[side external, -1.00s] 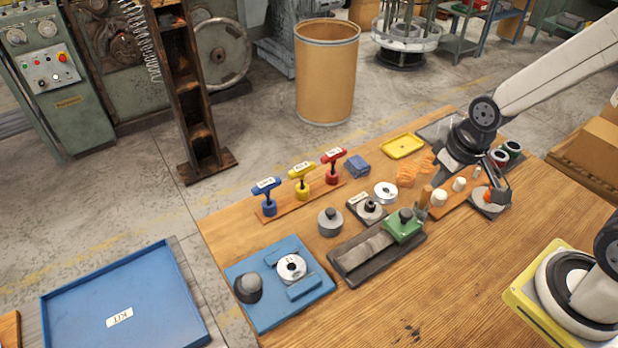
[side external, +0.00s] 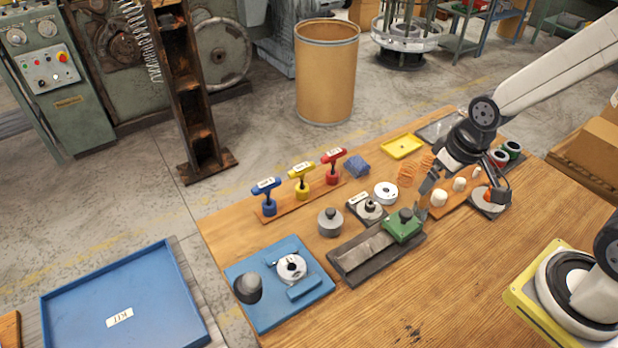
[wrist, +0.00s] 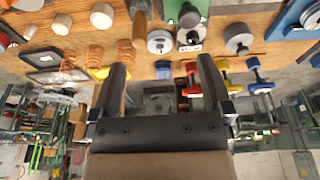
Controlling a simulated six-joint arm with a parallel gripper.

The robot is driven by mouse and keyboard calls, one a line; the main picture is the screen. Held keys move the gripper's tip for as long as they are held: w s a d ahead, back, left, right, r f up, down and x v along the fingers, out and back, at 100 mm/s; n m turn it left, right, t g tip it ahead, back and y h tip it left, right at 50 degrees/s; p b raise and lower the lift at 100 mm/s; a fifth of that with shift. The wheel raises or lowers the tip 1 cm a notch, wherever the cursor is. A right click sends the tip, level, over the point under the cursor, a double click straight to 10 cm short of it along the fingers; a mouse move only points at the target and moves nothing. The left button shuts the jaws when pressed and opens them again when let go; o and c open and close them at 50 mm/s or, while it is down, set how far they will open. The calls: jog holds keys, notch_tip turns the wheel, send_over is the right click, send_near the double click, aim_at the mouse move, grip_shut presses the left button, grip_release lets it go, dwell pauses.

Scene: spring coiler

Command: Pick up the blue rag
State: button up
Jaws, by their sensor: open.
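The blue rag (side external: 357,166) lies crumpled on the wooden bench, right of the red-handled tool and near the back edge. In the wrist view the blue rag (wrist: 163,69) shows as a small blue patch between the fingers, in the distance. My gripper (wrist: 160,66) is open, with two dark fingers spread and nothing held. In the side view my gripper (side external: 436,188) is tilted over the bench, to the right of the rag and apart from it, close to the green block. It partly hides the things behind it.
Blue, yellow and red T-handled tools (side external: 302,180) stand left of the rag. A yellow tray (side external: 402,146), orange coils (side external: 407,174), a white-silver ring (side external: 385,192) and a green block (side external: 403,226) lie around it. Bare bench is at the front.

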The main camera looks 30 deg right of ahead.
jog(key=w+d+f+n+g+y, duration=0.2)
jog(key=w+n, duration=0.7)
jog(key=w, duration=0.4)
jog(key=n+y, duration=0.2)
jog(key=n, duration=0.6)
send_near(358, 161)
jog(key=f, duration=0.2)
jog(key=shift+w+a+f+n+g, duration=0.2)
jog(key=shift+n+g, duration=0.1)
jog(key=shift+n, duration=0.2)
jog(key=shift+y, duration=0.3)
jog(key=shift+x, duration=1.3)
jog(key=shift+x, duration=2.6)
jog(key=shift+a, duration=0.1)
